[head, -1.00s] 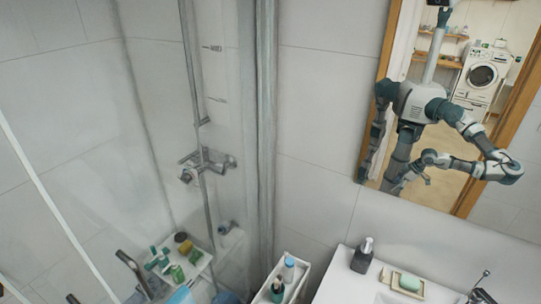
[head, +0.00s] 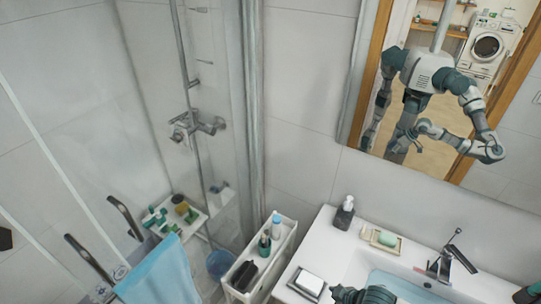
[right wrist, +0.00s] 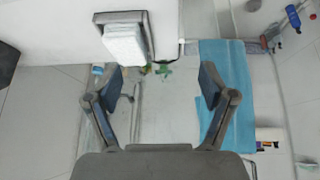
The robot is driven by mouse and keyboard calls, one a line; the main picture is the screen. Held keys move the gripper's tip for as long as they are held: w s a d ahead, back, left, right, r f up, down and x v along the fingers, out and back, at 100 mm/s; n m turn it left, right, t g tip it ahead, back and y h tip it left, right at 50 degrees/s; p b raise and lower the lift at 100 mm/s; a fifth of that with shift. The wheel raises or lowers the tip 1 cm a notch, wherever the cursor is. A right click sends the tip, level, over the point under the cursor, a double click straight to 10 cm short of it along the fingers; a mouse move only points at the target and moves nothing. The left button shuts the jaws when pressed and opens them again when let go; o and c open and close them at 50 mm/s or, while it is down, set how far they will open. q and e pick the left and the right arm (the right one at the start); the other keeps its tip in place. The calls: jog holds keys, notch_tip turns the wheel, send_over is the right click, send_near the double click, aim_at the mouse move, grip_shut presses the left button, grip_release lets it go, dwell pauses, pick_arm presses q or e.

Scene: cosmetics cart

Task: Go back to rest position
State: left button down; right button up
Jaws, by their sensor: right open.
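My right gripper (right wrist: 161,70) shows in the right wrist view with its two fingers spread wide and nothing between them. It is open, near a dark dish holding a white block (right wrist: 124,42) at the upper left of that view. Part of one of my arms (head: 364,296) shows at the bottom edge of the head view; its gripper is not visible there. My left gripper is not in view. The mirror (head: 357,90) reflects my body and arms, but the fingers there are too small to judge.
The white sink counter (head: 318,238) carries a dark soap dispenser (head: 344,214), a green soap on a tray (head: 387,239) and a faucet (head: 450,258). A narrow white cart (head: 284,244) holds bottles. A blue towel (head: 160,272) hangs at lower left.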

pick_arm(q)
jog(key=d, duration=0.4)
pick_arm(e)
jog(key=s+d+f+m+h, duration=0.2)
jog(key=s+f+m, duration=0.3)
jog(key=s+f, duration=0.15)
jog(key=s+d+f+m+h, duration=0.3)
jog(key=s+f+m, duration=0.15)
jog(key=s, duration=0.25)
notch_tip(320, 180, down, 28)
jog(key=s+d+g+b, duration=0.2)
pick_arm(q)
jog(key=shift+s+a+f+b, duration=0.2)
jog(key=shift+a+f+b, duration=0.35)
jog(key=shift+a+f, duration=0.35)
jog(key=shift+s+a+f+b, duration=0.15)
jog(key=shift+a+f+b, duration=0.45)
jog(key=shift+f, duration=0.35)
pick_arm(e)
jog(key=s+d+f+g, duration=0.1)
jog(key=s+d+f, duration=0.1)
jog(key=s+f, duration=1.5)
jog(key=shift+d+f+n+y, duration=0.15)
jog(key=shift+f+n+y, duration=0.25)
jog(key=shift+f, duration=0.3)
